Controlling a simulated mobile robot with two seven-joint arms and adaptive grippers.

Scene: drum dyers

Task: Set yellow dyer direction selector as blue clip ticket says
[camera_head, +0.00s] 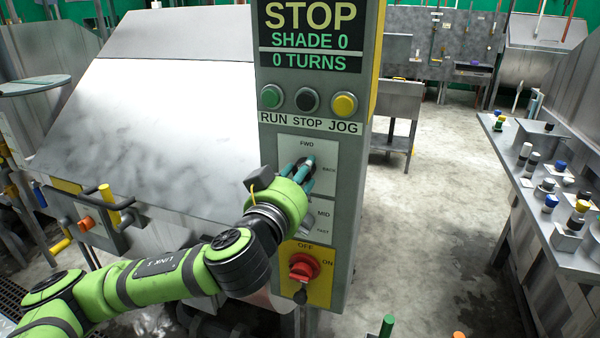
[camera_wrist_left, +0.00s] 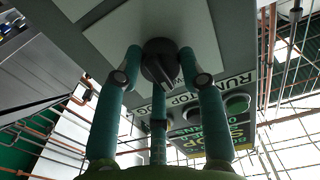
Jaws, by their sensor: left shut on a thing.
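The dyer's control panel (camera_head: 268,225) stands in the middle of the head view, with yellow edges. Its direction selector is a dark knob (camera_wrist_left: 160,58) on a light plate (camera_head: 328,155) marked FWD at the top and BACK at the right. My left gripper (camera_head: 300,172) is at this plate, its teal fingers closed around the knob. In the wrist view two fingers flank the knob and a third is below it. The fingers hide most of the knob in the head view, so its setting cannot be read. No blue clip ticket is recognisable. My right gripper is not in view.
Above sit a green RUN button (camera_head: 271,96), a black STOP button (camera_head: 307,99) and a yellow JOG button (camera_head: 344,104). Below are a speed knob (camera_head: 306,222) and a red OFF/ON switch (camera_head: 304,266). A bench with bottles (camera_head: 560,255) stands right; floor between is clear.

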